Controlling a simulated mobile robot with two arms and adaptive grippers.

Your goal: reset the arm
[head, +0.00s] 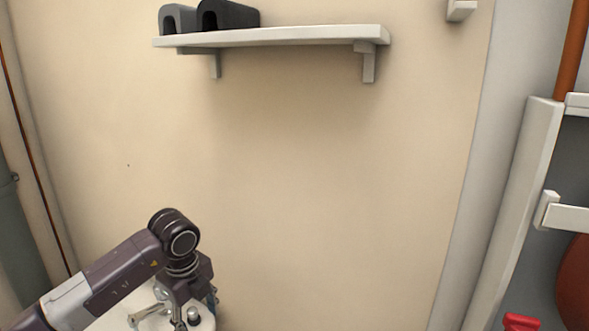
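My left arm comes in from the lower left, and its wrist bends down at the bottom of the head view. My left gripper (186,312) points down over a pale surface (110,321) at the bottom edge. Its fingers are partly hidden and cut off by the frame, so I cannot tell whether it is open or shut or holds anything. My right arm and gripper are not in view.
A white wall shelf (290,37) holds two dark arched objects (225,15) at the top. A pale rack frame (515,200) stands at the right, with a red object (521,322) low beside it. The beige wall between is bare.

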